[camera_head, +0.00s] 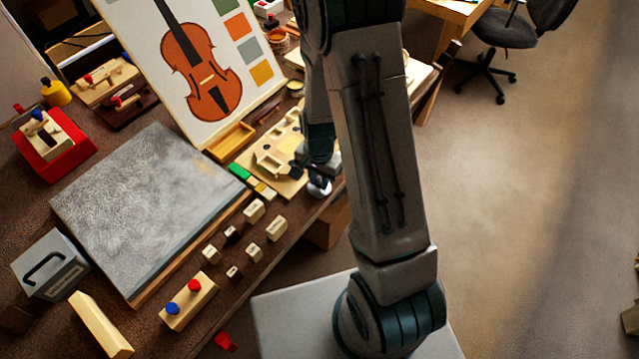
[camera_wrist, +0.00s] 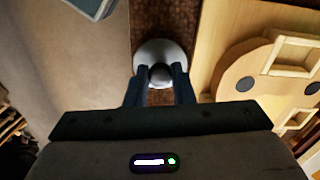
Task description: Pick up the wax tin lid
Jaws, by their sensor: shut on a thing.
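The wax tin lid (camera_wrist: 160,48) is a round, pale grey disc with a dark round knob in its middle. In the wrist view my gripper (camera_wrist: 160,76) is shut on the knob, one dark finger on each side. In the head view the lid (camera_head: 320,189) shows small and pale under my gripper (camera_head: 314,174), at the front edge of the bench. My fingers and arm hide part of it there. I cannot tell whether the lid is raised or resting, or whether a tin is under it.
A pale wooden fixture board (camera_wrist: 215,75) lies just right of the lid in the wrist view. Small labelled blocks (camera_head: 254,210) and a grey slab (camera_head: 150,205) lie left along the bench (camera_head: 215,285). Open floor (camera_head: 520,200) is to the right.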

